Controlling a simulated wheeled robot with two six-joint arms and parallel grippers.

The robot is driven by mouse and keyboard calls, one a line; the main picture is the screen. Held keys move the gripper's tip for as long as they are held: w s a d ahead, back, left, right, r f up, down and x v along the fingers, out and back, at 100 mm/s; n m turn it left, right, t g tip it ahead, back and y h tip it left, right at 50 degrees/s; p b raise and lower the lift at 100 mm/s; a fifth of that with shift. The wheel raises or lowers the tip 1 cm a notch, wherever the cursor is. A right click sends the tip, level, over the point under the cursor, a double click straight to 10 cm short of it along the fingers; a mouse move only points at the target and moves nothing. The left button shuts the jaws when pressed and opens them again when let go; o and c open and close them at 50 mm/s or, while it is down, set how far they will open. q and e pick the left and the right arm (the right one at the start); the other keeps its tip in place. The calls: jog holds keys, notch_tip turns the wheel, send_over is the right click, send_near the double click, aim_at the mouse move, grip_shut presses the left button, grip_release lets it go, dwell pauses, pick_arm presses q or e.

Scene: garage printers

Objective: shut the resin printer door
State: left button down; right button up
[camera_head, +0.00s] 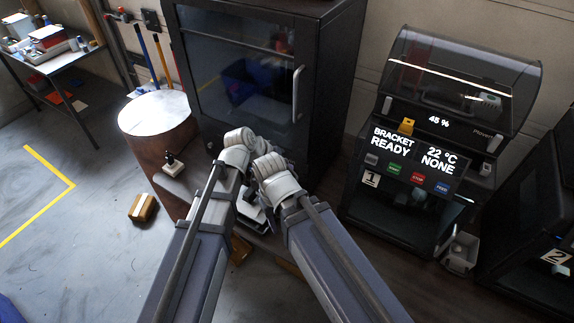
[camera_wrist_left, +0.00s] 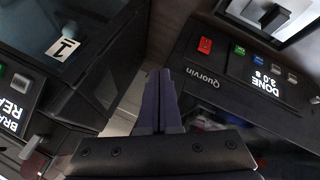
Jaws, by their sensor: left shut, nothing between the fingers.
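No machine in view carries a readable resin label, so I cannot tell which one is the resin printer. A dark printer with tag 1 (camera_head: 405,205) has a smoky hood and a panel reading "BRACKET READY". Its dark front and tag also show in the left wrist view (camera_wrist_left: 66,47). In that view a dark machine marked "Quorvin" (camera_wrist_left: 225,95) has a panel reading "DONE". My left gripper (camera_wrist_left: 157,76) is shut and empty, between these two machines in the picture; I see no contact. In the head view my arms hide both grippers' fingers.
A tall dark cabinet (camera_head: 330,75) with a glass door and pale handle stands behind my arms. A round wooden drum (camera_head: 155,112) is left of it. A printer with tag 2 (camera_head: 535,240) is at the right edge. The floor at left is mostly clear.

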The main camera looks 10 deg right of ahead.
pick_arm(q)
jog(key=p+v, duration=0.5)
jog(key=v, duration=0.2)
jog(key=shift+d, duration=0.1)
jog(key=s+a+f+n+g+y, duration=0.1)
jog(key=s+a+f+n+y, duration=0.2)
jog(key=a, duration=0.8)
jog(key=s+a+f+g+y, duration=0.1)
jog(key=s+a+y, duration=0.3)
jog(key=a, duration=0.7)
jog(key=s+d+f+m+g+b, duration=0.1)
jog(key=s+d+f+m+b, duration=0.2)
jog(key=s+d+f+b, duration=0.4)
notch_tip(320, 180, down, 5)
jog(key=d+b, duration=0.3)
jog(key=b, duration=0.2)
jog(key=shift+g+y, duration=0.3)
jog(key=shift+y, duration=0.1)
